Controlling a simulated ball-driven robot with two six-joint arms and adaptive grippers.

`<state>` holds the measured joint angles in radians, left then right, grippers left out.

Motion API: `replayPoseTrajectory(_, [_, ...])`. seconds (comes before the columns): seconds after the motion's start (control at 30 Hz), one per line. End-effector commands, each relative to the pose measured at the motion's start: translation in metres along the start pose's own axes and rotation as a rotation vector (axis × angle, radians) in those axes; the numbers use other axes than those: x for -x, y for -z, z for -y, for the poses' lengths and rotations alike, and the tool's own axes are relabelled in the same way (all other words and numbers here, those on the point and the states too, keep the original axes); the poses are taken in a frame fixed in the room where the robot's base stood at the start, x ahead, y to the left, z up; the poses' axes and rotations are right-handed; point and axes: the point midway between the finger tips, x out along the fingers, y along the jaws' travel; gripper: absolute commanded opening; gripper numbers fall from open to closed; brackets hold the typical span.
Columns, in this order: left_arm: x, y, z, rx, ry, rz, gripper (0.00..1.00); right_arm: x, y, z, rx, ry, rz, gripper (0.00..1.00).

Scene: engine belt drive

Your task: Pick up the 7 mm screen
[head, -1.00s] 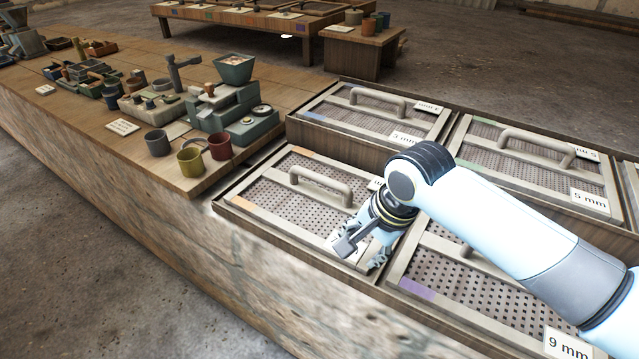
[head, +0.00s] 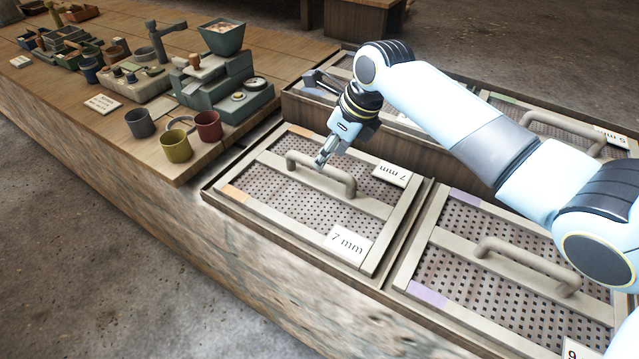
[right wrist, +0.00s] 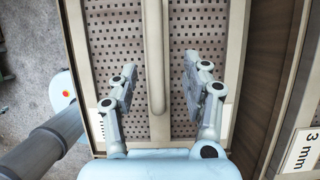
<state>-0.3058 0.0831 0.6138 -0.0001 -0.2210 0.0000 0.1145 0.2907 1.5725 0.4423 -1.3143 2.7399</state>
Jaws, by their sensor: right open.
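The 7 mm screen (head: 280,196) lies flat in its wooden tray in the middle of the head view, with white "7 mm" labels (head: 348,243) at two places. Its raised beige handle (head: 303,165) runs along the middle bar. My right gripper (head: 322,160) is just above the handle's far half in the head view. In the right wrist view, the open fingers of the gripper (right wrist: 160,62) stand on either side of the handle (right wrist: 155,70), with gaps visible on both sides. Whether the fingertips reach down to handle height is unclear. My left gripper is not in view.
The 9 mm screen (head: 455,235) lies to the right, with its own handle. More screens lie in a raised row behind; a "3 mm" label (right wrist: 302,150) shows in the right wrist view. Cups (head: 176,146) and a green machine (head: 225,90) stand on the bench to the left.

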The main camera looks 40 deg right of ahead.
Motion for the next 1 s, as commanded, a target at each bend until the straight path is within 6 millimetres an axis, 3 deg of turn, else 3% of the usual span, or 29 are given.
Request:
replayPoseTrajectory(0.3, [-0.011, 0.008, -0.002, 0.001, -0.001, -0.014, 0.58, -0.046, -0.001, -0.006, 0.001, -0.002, 0.0, 0.48])
replayPoseTrajectory(0.6, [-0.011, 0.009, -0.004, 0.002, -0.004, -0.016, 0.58, -0.05, -0.001, -0.006, 0.002, 0.0, 0.0, 0.48])
replayPoseTrajectory(0.9, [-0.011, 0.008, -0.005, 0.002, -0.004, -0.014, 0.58, -0.05, -0.001, -0.006, 0.002, 0.0, 0.0, 0.09])
replayPoseTrajectory(1.0, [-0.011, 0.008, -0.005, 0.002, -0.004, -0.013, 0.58, -0.05, -0.001, -0.006, 0.002, 0.0, 0.0, 0.0])
